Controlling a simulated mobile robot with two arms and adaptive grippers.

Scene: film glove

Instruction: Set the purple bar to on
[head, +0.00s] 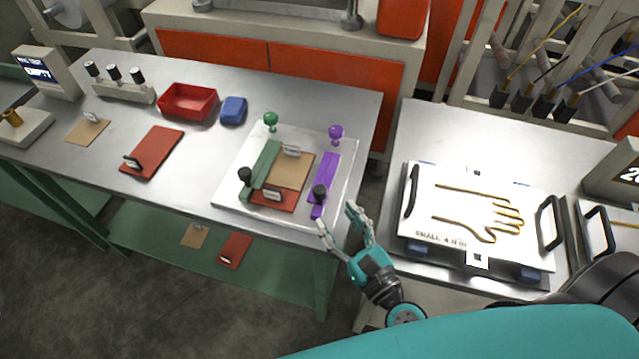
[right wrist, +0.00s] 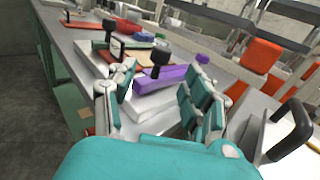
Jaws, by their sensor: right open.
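The purple bar (head: 324,178) lies along the right side of a pale plate (head: 228,187) on the left table. A black knob (head: 319,193) stands at its near end, and a purple knob (head: 336,132) stands beyond its far end. My right gripper (head: 336,215) is open and empty, just in front of the plate's near right corner, close to the black knob. In the right wrist view the purple bar (right wrist: 172,76) and its black knob (right wrist: 160,57) show beyond and between the open fingers (right wrist: 160,100). No contact is visible. My left gripper is not in view.
A green bar (head: 262,166) with a black knob lies left of tan and red blocks on the plate. A red tray (head: 188,101) and blue block (head: 233,110) sit behind. A glove-outline plate (head: 480,212) with black handles is on the right table. A gap separates the tables.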

